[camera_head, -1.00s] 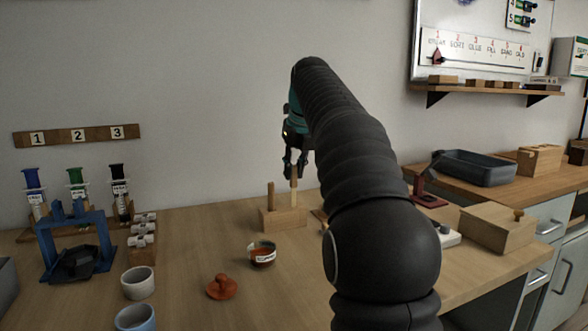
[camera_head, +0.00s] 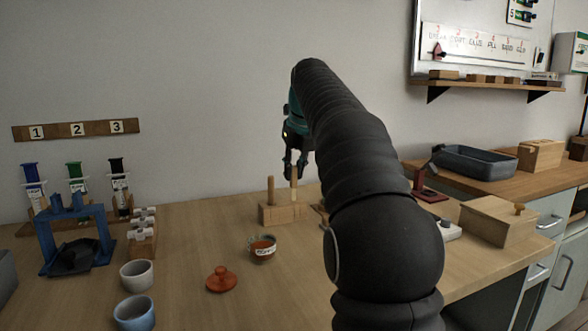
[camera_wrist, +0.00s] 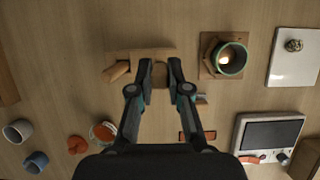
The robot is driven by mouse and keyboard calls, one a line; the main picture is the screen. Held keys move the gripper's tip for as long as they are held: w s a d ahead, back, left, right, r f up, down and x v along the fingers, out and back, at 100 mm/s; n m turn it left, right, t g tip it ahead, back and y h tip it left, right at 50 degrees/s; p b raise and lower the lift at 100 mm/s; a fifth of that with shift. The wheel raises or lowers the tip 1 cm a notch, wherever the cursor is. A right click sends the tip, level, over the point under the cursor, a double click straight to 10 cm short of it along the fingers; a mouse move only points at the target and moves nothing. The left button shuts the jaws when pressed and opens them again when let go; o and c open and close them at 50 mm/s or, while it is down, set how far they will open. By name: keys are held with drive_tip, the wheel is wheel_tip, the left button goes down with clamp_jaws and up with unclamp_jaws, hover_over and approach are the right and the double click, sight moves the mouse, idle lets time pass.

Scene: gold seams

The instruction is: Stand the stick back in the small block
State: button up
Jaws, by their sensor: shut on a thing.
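The small wooden block (camera_head: 283,217) stands on the bench near the wall. One light stick (camera_head: 294,191) is upright between the fingertips of my gripper (camera_head: 294,172), which is shut on it. The stick's lower end meets the right part of the block in the head view; I cannot tell whether it is in a hole or just in front of or above it. A second, browner stick (camera_head: 271,189) stands in the left part of the block. In the wrist view the block (camera_wrist: 140,54) lies beyond my fingertips (camera_wrist: 160,68), partly hidden by them, and the second stick (camera_wrist: 116,71) shows at its left.
A jar (camera_head: 262,249), an orange lid (camera_head: 221,279) and two cups (camera_head: 137,276) stand in front of the block. A blue frame (camera_head: 75,235) and syringes are at left. In the wrist view a round pot (camera_wrist: 229,57) on a wooden base is right of my gripper.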

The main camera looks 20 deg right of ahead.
drive_tip(key=shift+f, duration=0.2)
idle(0.6)
drive_tip(key=o, duration=0.9)
drive_tip(key=shift+c, duration=0.2)
drive_tip(key=shift+p+v, duration=1.2)
drive_tip(key=shift+v, duration=1.3)
